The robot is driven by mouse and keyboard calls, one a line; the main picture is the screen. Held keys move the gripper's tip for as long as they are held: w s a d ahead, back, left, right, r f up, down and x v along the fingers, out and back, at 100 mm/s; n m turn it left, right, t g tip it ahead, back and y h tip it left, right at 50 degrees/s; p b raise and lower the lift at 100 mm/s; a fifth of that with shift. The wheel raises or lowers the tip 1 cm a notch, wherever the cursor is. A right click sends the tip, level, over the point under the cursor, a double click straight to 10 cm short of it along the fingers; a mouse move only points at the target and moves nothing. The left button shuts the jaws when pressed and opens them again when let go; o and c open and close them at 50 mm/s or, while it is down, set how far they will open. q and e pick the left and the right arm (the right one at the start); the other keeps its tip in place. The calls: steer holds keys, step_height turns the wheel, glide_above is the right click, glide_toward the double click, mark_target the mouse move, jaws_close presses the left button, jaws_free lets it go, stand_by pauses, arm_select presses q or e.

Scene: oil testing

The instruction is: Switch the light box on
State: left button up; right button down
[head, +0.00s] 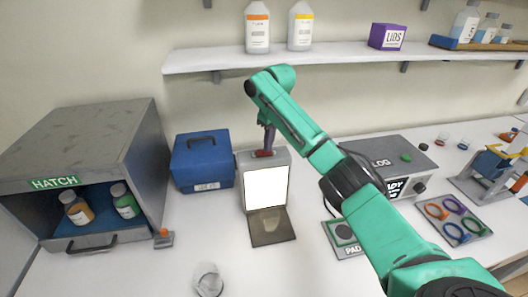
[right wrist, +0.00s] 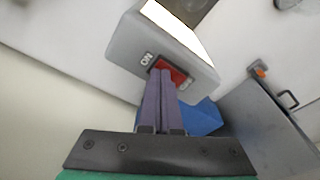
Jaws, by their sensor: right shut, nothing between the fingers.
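The light box (head: 265,185) stands upright in the middle of the table, with a bright, lit white front panel. Its red switch (right wrist: 176,72) is on the top face, beside an "ON" label (right wrist: 146,60) in the right wrist view. My right gripper (head: 266,149) reaches down from above to the top of the box. In the right wrist view its two purple fingers (right wrist: 164,75) are shut together with nothing between them, their tips at the red switch. My left gripper is in neither view.
A blue case (head: 203,165) stands close left of the box, and the grey hatch cabinet (head: 88,150) holds bottles further left. A shelf (head: 350,55) runs above. A pad (head: 345,238) and a grey LOG device (head: 385,150) are to the right. A clear dish (head: 208,279) lies in front.

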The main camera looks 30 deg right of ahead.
steer(key=shift+w+r+p, duration=0.1)
steer(key=shift+r+p, duration=0.75)
steer(key=shift+r, duration=2.65)
